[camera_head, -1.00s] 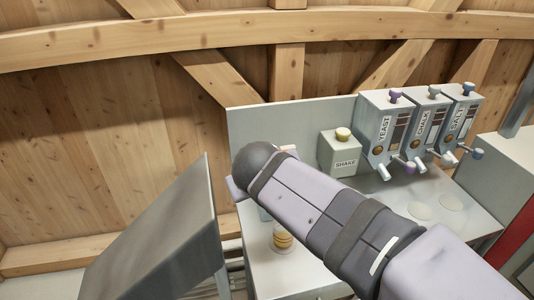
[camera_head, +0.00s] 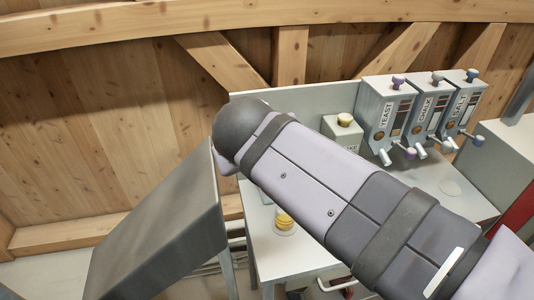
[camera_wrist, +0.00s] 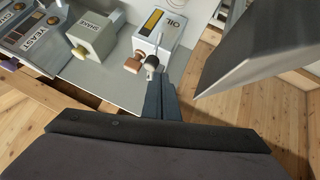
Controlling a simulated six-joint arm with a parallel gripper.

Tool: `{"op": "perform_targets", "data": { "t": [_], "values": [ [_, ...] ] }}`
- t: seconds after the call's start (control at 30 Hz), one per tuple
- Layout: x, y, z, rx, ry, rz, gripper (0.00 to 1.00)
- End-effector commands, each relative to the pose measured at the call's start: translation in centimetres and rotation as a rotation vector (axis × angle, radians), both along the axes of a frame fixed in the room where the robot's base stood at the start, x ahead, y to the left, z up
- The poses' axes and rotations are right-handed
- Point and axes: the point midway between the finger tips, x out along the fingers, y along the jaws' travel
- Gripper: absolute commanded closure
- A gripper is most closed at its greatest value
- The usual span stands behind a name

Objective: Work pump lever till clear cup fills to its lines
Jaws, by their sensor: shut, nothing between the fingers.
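In the wrist view, my gripper (camera_wrist: 161,85) is shut and empty, its dark fingers pointing at the front of the white OIL dispenser (camera_wrist: 158,30). A brown knob (camera_wrist: 132,65) and a dark round knob (camera_wrist: 152,60) stick out from the dispenser's front. The fingertips are close to the dark knob; I cannot tell if they touch it. Which knob belongs to the pump lever is unclear. In the head view my arm covers the gripper and the OIL dispenser. A small yellow-banded round object (camera_head: 285,221) stands on the table; I cannot tell whether it is the clear cup.
The SHAKE box (camera_wrist: 94,36) stands beside the OIL dispenser. YEAST (camera_head: 387,112), CHALK (camera_head: 424,108) and SALT (camera_head: 460,104) dispensers stand at the back right. A grey slanted metal panel (camera_head: 160,235) rises close on the left in the head view. The table front (camera_head: 280,260) has free room.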

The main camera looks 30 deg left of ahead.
Motion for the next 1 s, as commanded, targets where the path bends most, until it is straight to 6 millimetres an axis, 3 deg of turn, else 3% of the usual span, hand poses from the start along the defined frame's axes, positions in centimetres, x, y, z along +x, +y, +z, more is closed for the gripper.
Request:
{"op": "perform_targets", "data": {
  "t": [0.2,0.5,0.83,1.0],
  "values": [
    [-2.2,-1.1,2.2,0.002,-0.001,0.003,1.00],
    [-3.2,-1.7,3.2,0.002,-0.001,0.001,1.00],
    [-3.0,-1.8,3.2,0.001,0.000,-0.003,1.00],
    [-0.8,-3.4,3.2,0.001,-0.001,-0.062,1.00]
  ]
}}
